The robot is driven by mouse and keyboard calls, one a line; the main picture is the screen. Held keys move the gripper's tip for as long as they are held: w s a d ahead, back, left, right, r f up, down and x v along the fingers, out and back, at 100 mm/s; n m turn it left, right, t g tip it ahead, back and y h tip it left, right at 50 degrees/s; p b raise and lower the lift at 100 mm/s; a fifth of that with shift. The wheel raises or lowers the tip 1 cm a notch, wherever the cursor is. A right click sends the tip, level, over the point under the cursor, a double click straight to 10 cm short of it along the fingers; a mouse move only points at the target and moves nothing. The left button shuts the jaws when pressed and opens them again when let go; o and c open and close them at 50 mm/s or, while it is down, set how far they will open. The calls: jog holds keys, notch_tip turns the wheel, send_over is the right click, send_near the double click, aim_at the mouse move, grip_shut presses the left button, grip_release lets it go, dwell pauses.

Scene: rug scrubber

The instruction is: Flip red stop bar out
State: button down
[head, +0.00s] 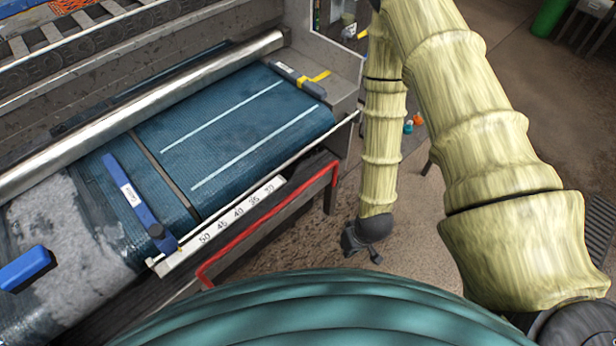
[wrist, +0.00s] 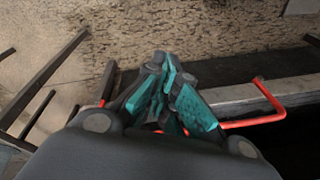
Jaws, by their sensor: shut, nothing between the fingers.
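The red stop bar (head: 268,226) is a thin rod with bent ends. In the head view it runs along the front side of the rug machine, below the number scale. In the wrist view one bent end of the bar (wrist: 262,117) shows right of my fingers, and part of it is hidden behind them. My gripper (head: 372,256) points down to the right of the bar in the head view, over the floor. In the wrist view my gripper (wrist: 172,92) has its teal fingers together and empty. I cannot tell whether they touch the bar.
The machine's blue belt (head: 235,125) lies behind the bar, with a metal roller (head: 150,112) across it. A white number scale (head: 240,212) edges the belt. A blue clamp (head: 138,200) rests on the belt. Brown floor (head: 420,235) is open around my gripper.

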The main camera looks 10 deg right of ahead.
jog(key=w+d+r+n+t+y+b, duration=0.1)
jog(key=w+b, duration=0.3)
jog(key=w, duration=1.1)
jog(key=w+d+r+n+t+y+b, duration=0.1)
jog(key=w+r+n+t+b, duration=0.1)
jog(key=w, duration=1.3)
jog(key=n+t+b, duration=0.1)
jog(key=n+b, duration=0.1)
jog(key=b, duration=0.1)
jog(key=shift+d+t, duration=0.2)
jog(key=shift+t, duration=0.2)
jog(key=p+x, duration=0.1)
jog(key=x, duration=0.9)
jog(key=shift+a, duration=0.15)
jog(key=shift+s+r, duration=0.1)
